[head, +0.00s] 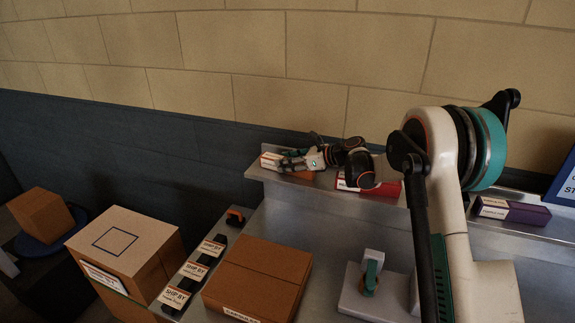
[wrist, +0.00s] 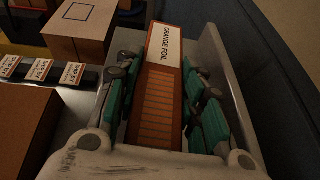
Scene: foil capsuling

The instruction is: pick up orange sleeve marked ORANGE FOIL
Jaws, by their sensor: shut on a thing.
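The orange sleeve (wrist: 163,82) is a long box with a white end label reading ORANGE FOIL. In the wrist view it lies between the green fingers of my gripper (wrist: 160,95), which is shut on it from both sides. In the head view my gripper (head: 305,160) is at the left end of the raised back shelf, with the sleeve's white label (head: 270,161) showing beyond the fingers. Most of the sleeve is hidden there by the gripper. I cannot tell whether it still touches the shelf.
A red sleeve (head: 383,189) lies right beside my gripper on the shelf (head: 320,188). A purple sleeve (head: 514,211) lies further right. Below are a brown box (head: 258,277), a strip of SHIP BY labels (head: 193,270), a taller carton (head: 125,245) and a white fixture (head: 372,290).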

